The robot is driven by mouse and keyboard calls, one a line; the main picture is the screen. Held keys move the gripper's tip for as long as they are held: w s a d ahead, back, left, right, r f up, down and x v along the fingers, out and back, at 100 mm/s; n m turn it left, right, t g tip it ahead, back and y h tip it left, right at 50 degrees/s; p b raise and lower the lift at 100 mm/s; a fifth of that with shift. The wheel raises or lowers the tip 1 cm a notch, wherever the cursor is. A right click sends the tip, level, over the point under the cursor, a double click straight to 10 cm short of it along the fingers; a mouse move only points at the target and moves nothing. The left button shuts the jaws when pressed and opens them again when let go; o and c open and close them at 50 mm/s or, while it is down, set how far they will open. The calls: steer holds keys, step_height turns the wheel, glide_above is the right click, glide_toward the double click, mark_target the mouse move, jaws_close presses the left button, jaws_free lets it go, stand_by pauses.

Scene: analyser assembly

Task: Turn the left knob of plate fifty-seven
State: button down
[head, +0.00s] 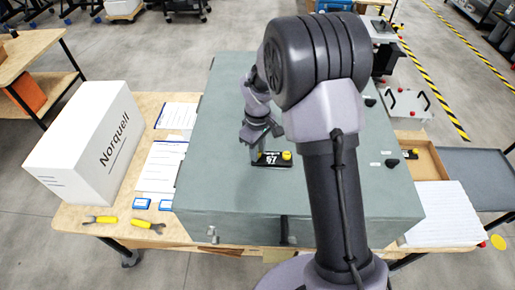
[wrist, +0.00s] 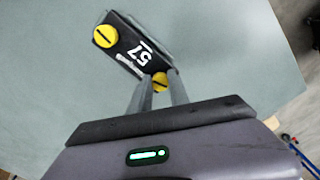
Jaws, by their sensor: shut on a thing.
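Plate fifty-seven (head: 272,161) is a small black plate lying on the grey-green top of the large case (head: 235,195). My gripper (head: 257,152) is over the left end in the head view. In the wrist view my gripper (wrist: 160,88) is shut on the other yellow knob (wrist: 160,79), whose lower part the fingers hide.
A white Norquell box (head: 90,140) and paper sheets (head: 163,165) lie to the left on the wooden table. Yellow-handled tools (head: 148,225) lie at the front left. Another black piece with a knob (head: 410,154) is at the right. The case top around the plate is mostly clear.

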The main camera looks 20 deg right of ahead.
steer(key=n+p, duration=0.2)
steer(key=n, duration=0.4)
steer(key=shift+f, duration=0.1)
steer(key=n+p, duration=0.1)
steer(key=n, duration=0.5)
steer(key=shift+n+p, duration=0.35)
steer(key=shift+n, duration=0.05)
steer(key=n+p, duration=0.1)
steer(key=n, duration=0.5)
steer(key=shift+p, duration=0.4)
steer(key=n+p, duration=0.2)
steer(key=n, duration=0.3)
steer(key=shift+n, duration=0.4)
steer(key=shift+w+f, duration=0.1)
steer(key=c, duration=1.2)
jaws_free()
steer(key=shift+w+r+p, duration=0.1)
steer(key=shift+r+p, duration=0.15)
steer(key=shift+p, duration=0.05)
